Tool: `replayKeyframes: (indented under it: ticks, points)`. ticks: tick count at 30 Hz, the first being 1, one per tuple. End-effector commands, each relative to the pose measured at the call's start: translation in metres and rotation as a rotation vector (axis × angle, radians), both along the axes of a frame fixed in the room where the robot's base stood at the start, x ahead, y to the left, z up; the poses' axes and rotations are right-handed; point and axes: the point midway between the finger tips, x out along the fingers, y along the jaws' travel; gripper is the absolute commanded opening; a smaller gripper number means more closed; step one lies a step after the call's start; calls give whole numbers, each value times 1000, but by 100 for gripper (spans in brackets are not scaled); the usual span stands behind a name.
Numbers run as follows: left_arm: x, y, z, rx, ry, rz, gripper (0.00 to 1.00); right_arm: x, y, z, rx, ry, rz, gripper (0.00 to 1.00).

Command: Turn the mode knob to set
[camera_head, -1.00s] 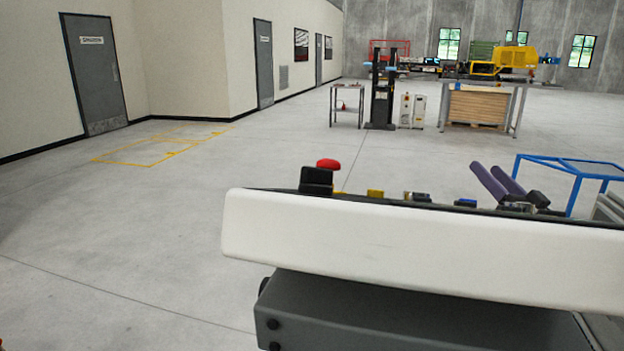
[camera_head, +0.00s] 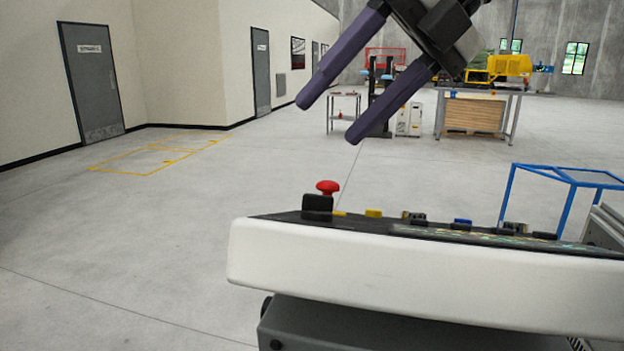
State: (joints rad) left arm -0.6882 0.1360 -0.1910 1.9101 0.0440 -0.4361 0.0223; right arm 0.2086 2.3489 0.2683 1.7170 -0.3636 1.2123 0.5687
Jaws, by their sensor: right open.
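A control console (camera_head: 400,270) with a white front edge fills the lower right. Its dark top is seen at a very flat angle. Along it stand a red mushroom button (camera_head: 327,187) in a black housing, a yellow part (camera_head: 373,213), dark parts (camera_head: 415,217) and a blue part (camera_head: 462,222). I cannot tell which one is the mode knob, and labels are unreadable. My right gripper (camera_head: 329,121) has two purple fingers, spread apart and empty. In the picture it is above the red button and touches nothing. My left gripper is out of view.
A blue frame table (camera_head: 565,180) stands behind the console at the right. A workbench (camera_head: 480,92) with yellow equipment and a small cart (camera_head: 345,108) are further back. The floor (camera_head: 130,230) to the left is clear, with yellow markings.

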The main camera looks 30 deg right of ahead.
Motion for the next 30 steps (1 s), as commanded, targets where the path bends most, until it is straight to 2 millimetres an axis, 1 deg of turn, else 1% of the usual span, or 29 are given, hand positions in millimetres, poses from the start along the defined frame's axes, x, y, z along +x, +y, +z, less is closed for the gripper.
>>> replayKeyframes:
  ticks: [1, 3, 6, 8, 11, 22, 27, 30]
  points:
    - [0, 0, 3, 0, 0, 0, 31, -8, -3, -4, -108, 14, 8, 52]
    - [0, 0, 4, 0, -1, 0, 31, -17, -8, -10, -214, 32, 19, 52]
    - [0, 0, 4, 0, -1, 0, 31, -24, -13, -15, -300, 49, 25, 52]
    - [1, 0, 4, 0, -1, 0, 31, -25, -14, -19, -321, 54, 29, 52]
    - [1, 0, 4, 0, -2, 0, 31, -22, -12, -28, -329, 58, 29, 52]
    - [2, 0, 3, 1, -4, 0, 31, 5, 2, -86, -324, 57, 29, 52]
    - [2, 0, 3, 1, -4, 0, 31, 14, 7, -102, -322, 55, 28, 52]
    - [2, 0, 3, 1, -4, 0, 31, 16, 8, -106, -321, 53, 27, 52]
